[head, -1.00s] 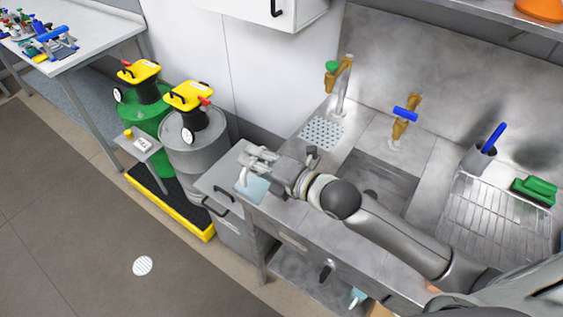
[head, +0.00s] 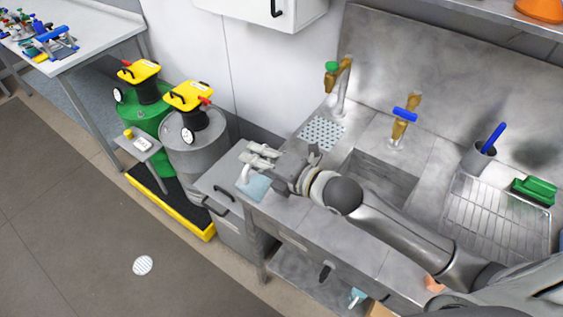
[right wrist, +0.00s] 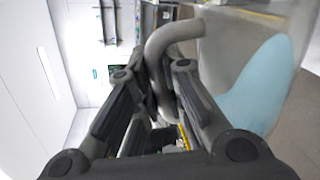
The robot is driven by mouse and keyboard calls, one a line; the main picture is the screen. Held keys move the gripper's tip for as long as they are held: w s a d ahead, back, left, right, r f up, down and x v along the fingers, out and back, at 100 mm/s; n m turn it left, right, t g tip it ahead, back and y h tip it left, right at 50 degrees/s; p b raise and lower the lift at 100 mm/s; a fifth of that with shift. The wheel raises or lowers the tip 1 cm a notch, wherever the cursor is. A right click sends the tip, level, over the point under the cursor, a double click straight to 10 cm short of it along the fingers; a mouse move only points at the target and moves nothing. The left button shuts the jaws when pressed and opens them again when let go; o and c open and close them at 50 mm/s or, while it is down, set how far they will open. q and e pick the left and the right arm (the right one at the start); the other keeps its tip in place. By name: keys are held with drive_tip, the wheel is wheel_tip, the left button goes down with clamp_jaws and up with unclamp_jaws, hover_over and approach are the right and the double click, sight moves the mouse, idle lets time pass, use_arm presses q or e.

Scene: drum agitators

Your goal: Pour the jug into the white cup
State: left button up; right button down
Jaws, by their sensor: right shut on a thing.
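My right gripper (head: 258,160) is over the left end of the steel counter, shut on the jug's handle. The handle shows in the right wrist view as a thick grey curved bar (right wrist: 165,45) between the fingers. The jug (right wrist: 225,45) looks pale and translucent, with light blue contents at the right of that view. In the head view, the light blue part of the jug (head: 255,188) shows just below the gripper; the hand hides much of the rest. I cannot make out a white cup in either view. My left gripper is not in view.
Sink basin (head: 382,183), a green-topped tap (head: 343,85) and a blue-handled tap (head: 402,125) lie right of the gripper. A wire rack (head: 497,222) and a grey holder with a blue-handled tool (head: 479,158) stand farther right. Green (head: 150,110) and grey drums (head: 195,145) stand left.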

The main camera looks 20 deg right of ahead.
sight(246, 182)
drive_tip(key=shift+w+d+r+m+y+p, duration=0.15)
drive_tip(key=shift+w+d+r+m+p, duration=0.2)
drive_tip(key=shift+w+d+m, duration=0.2)
drive_tip(key=shift+w+d+r+m+y+p, duration=0.15)
drive_tip(key=shift+w+d+r+m+p, duration=0.2)
drive_tip(key=shift+d, duration=0.3)
idle(2.3)
drive_tip(key=s+a+f+n+b, duration=0.1)
drive_tip(key=a, duration=0.1)
drive_tip(key=s+a+f+n+b, duration=0.2)
drive_tip(key=shift+s+a+h, duration=0.1)
drive_tip(key=shift+h, duration=0.3)
drive_tip(key=shift+a+n, duration=0.1)
drive_tip(key=shift+n, duration=0.3)
drive_tip(key=shift+f+t, duration=0.3)
drive_tip(key=shift+f, duration=0.1)
drive_tip(key=shift+s+a+f+n+t+h+b, duration=0.15)
drive_tip(key=shift+s+a+f+n+b, duration=0.2)
drive_tip(key=shift+f+n+b, duration=0.3)
drive_tip(key=shift+s+a+f+n+t+h+b, duration=0.15)
drive_tip(key=shift+s+a+f+n+b, duration=0.15)
drive_tip(key=shift+f+n+b, duration=0.25)
drive_tip(key=s+a+f+n+t+b, duration=0.1)
drive_tip(key=s+a+f+n+b, duration=0.3)
drive_tip(key=a+f+n+b, duration=0.2)
drive_tip(key=shift+s+f+n+t+b, duration=0.15)
drive_tip(key=shift+f+n+t+b, duration=0.25)
drive_tip(key=shift+f+n+b, duration=0.85)
